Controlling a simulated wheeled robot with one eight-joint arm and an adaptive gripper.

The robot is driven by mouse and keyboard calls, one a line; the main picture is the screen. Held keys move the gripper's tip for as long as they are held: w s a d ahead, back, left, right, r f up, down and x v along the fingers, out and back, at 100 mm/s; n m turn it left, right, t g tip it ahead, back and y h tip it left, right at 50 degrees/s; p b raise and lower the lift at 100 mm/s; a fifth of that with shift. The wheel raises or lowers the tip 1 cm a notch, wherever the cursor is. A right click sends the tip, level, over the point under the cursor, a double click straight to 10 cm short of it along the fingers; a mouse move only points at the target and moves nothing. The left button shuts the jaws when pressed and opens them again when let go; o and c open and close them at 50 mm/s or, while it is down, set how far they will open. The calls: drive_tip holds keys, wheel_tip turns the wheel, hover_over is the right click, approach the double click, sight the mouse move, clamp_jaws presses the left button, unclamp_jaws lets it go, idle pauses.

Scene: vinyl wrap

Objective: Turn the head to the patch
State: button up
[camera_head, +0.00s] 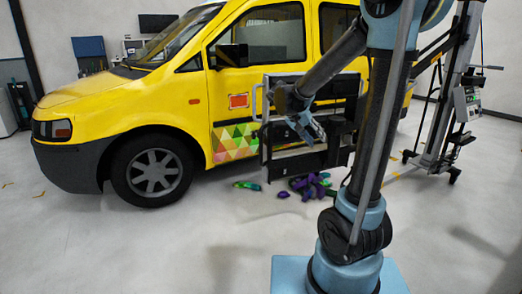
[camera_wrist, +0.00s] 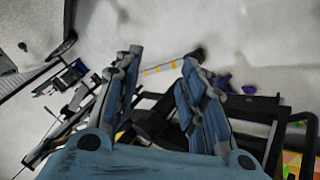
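A small orange-red patch (camera_head: 239,101) with a pale border is on the front door of the yellow van (camera_head: 175,95). Below it, a panel of multicoloured triangles (camera_head: 235,142) covers the lower door; its right side is hidden behind a dark cart. Both are left of centre in the head view. My gripper (camera_head: 308,130) is in front of the cart, to the right of the patch and apart from it. In the wrist view my gripper (camera_wrist: 160,58) has its two blue fingers spread with nothing between them. A sliver of coloured triangles (camera_wrist: 292,162) shows at the lower right there.
The dark cart (camera_head: 290,163) stands beside the van's door. Several purple objects (camera_head: 312,186) and a green one (camera_head: 247,186) lie on the floor by it. A tall stand (camera_head: 448,110) is at the right. The front floor is clear.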

drive_tip(key=w+a+f+m+t+h, duration=0.35)
drive_tip(key=w+a, duration=1.05)
drive_tip(key=a, duration=0.5)
drive_tip(key=a+f+m+t+h, duration=0.2)
drive_tip(key=a+f, duration=0.4)
drive_tip(key=a, duration=0.3)
drive_tip(key=a+f+m+t+h, duration=0.1)
drive_tip(key=a+f+m+t, duration=0.1)
drive_tip(key=a+f, duration=0.55)
drive_tip(key=x, duration=0.5)
drive_tip(key=r+x, duration=0.1)
drive_tip(key=x, duration=0.9)
drive_tip(key=shift+w+r, duration=0.3)
drive_tip(key=shift+w, duration=0.15)
clamp_jaws()
